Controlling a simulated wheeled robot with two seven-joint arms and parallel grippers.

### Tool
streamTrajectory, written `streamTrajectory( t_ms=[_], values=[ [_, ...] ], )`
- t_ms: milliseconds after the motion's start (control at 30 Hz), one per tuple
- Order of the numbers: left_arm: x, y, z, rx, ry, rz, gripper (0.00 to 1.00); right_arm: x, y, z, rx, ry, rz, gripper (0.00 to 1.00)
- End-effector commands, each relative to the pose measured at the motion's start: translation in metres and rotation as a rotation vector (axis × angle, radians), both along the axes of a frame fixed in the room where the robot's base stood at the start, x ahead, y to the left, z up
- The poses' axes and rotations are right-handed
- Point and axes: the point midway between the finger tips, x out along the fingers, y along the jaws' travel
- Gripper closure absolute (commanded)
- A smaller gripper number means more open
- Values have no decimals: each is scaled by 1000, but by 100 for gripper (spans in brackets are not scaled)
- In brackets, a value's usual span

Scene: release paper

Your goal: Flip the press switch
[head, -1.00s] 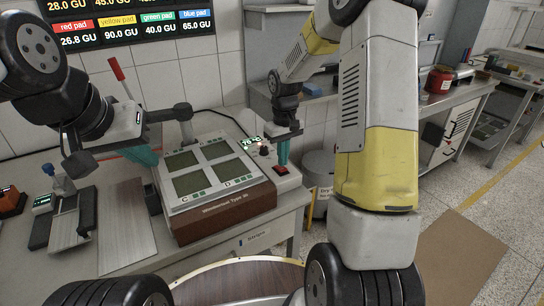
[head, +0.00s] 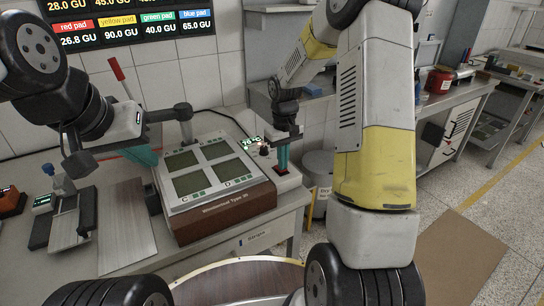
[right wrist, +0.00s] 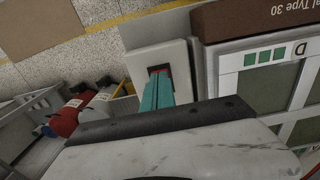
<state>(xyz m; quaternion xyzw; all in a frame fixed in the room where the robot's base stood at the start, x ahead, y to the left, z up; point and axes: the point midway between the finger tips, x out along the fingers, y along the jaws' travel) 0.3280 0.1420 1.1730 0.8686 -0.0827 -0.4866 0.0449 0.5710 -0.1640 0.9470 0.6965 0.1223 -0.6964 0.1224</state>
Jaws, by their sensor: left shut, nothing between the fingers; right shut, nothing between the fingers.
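The press (head: 222,213) is a wood-fronted machine with four dark square pads on its white top. Its small red switch (head: 283,172) sits on a pale block at the press's right side; the switch also shows in the right wrist view (right wrist: 158,70). My right gripper (head: 282,167) is shut and empty, its teal fingers pointing down with the tips at the switch, seemingly touching it. The fingers hide much of the switch, so I cannot tell its position. My left gripper (head: 147,156) is shut and empty beside the upper left of the press.
A red-handled lever (head: 117,70) stands behind the press. A lit green display (head: 250,142) and a dark knob (head: 265,150) are near the switch. A metal plate (head: 126,225) lies left of the press. A grey bin (head: 318,168) stands right of the table.

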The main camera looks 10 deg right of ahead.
Motion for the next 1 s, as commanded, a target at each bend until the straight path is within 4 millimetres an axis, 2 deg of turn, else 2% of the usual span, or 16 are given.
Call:
streamTrajectory(
  t_ms=[200, 367, 1000],
  values=[
    [0, 0, 0, 0, 0, 0, 100, 0, 0, -4, 0, 0, 0, 100],
    [0, 0, 0, 0, 0, 0, 100, 0, 0, 1, -1, -1, 0, 100],
    [0, 0, 0, 0, 0, 0, 100, 1, 0, 52, 0, -2, 1, 100]
  ],
)
